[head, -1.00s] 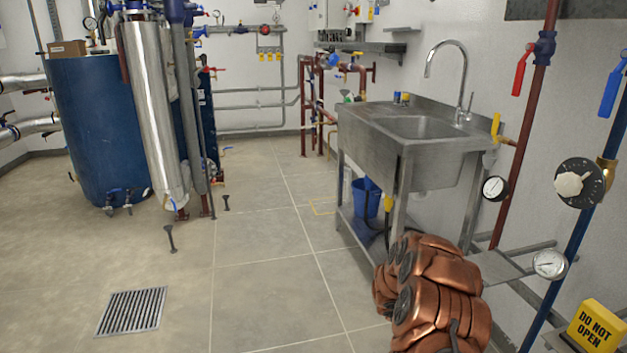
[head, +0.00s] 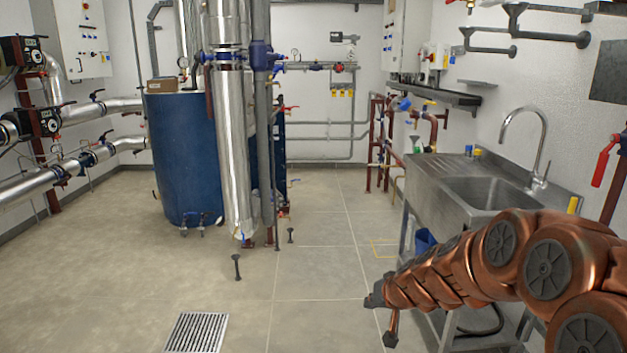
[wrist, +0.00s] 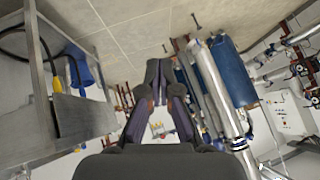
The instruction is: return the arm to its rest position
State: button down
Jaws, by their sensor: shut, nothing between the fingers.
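My copper-coloured arm reaches in from the right edge of the head view, in front of the steel sink. Its dark end with my gripper (head: 377,298) points left over the floor. In the wrist view my gripper (wrist: 158,72) shows its two dark fingers brought together at the tips, with nothing held. The wrist view looks tilted, with the floor at the top.
The steel sink (head: 440,203) on its stand is close behind and beside my arm. A blue bucket (head: 425,241) is under it. A blue tank (head: 185,160) and silver pipe (head: 232,150) stand further back. A floor drain (head: 196,332) lies front left.

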jog(key=s+a+r+n+g+p, duration=0.1)
jog(key=s+r+g+p, duration=0.1)
jog(key=s+r, duration=0.35)
jog(key=s+a+r+n+g+p, duration=0.1)
jog(key=s+a+r+p, duration=0.15)
jog(key=s, duration=0.65)
jog(key=s+a+r+g+p, duration=0.1)
jog(key=s+r+g+p, duration=0.15)
jog(key=s, duration=0.45)
jog(key=s+d+r+g+h+p, duration=0.1)
jog(key=s+d+r+g+p, duration=0.1)
jog(key=s, duration=0.8)
jog(key=s+d+r+m+g+h+p, duration=0.1)
jog(key=s+d+r+p, duration=0.3)
jog(key=s, duration=0.7)
jog(key=d+r+g+h, duration=0.1)
jog(key=d, duration=0.1)
jog(key=shift+d+p, duration=0.3)
jog(key=shift+d, duration=0.15)
